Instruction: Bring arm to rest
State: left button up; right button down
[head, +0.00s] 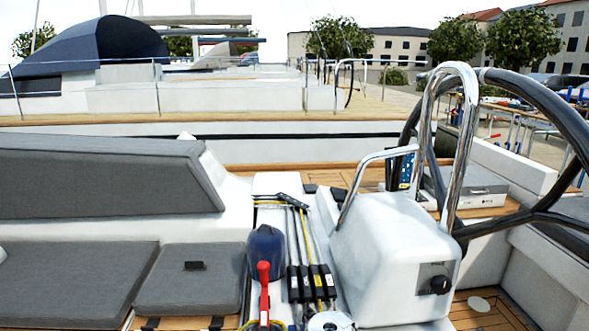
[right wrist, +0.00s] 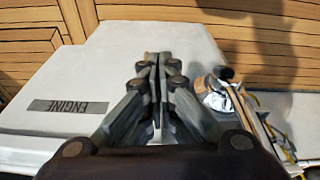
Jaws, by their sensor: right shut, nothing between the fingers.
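My right gripper (right wrist: 157,60) shows in the right wrist view with its two fingers pressed together and nothing between them. I cannot tell whether the fingertips touch the panel. Neither gripper nor arm shows in the head view, and my left gripper is in no view.
In the head view, a white pedestal (head: 385,260) with a chrome rail (head: 468,130) and dark steering wheel (head: 545,95) stands at right. Grey cushions (head: 95,180) lie left.

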jog(key=s+d+f+g, duration=0.1)
jog(key=s+f, duration=0.3)
jog(key=f, duration=0.4)
jog(key=s+f, duration=0.3)
jog(key=f, duration=0.5)
jog(key=s+d+f, duration=0.2)
jog(key=s+f, duration=0.6)
jog(key=s, duration=0.4)
jog(key=shift+s+d+f+g, duration=0.2)
jog(key=shift+s+f+g, duration=0.1)
jog(key=shift+g, duration=0.1)
